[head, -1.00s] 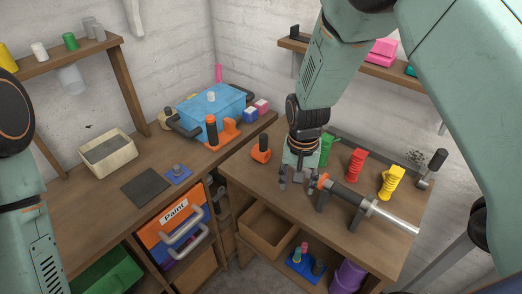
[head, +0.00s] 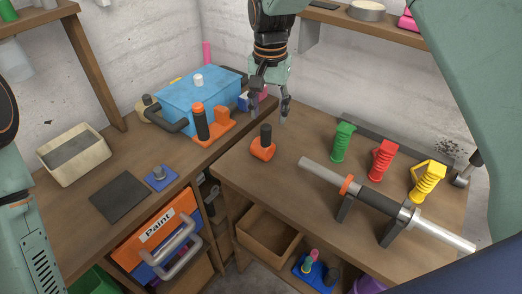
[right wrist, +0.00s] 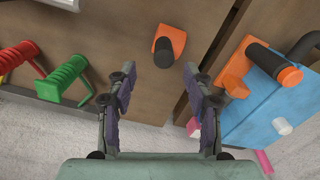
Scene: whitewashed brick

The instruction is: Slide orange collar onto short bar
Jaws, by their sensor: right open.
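The short bar (head: 320,173), silver-ended with a dark middle, lies across two dark stands on the right bench. An orange ring (head: 347,185) is around the bar, where its left silver end meets the dark middle. A separate orange piece with a black stub (head: 262,150) sits on the bench left of the bar; it also shows in the right wrist view (right wrist: 175,40). I cannot tell for sure which is the collar. My right gripper (head: 268,112) is open and empty, above the bench's back left. Its fingers show in the right wrist view (right wrist: 160,75). My left gripper is out of view.
Green (head: 342,142), red (head: 382,160) and yellow (head: 427,182) spring pieces stand behind the bar. A blue box (head: 200,95) and an orange bracket with a black cylinder (head: 203,130) are at the back left.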

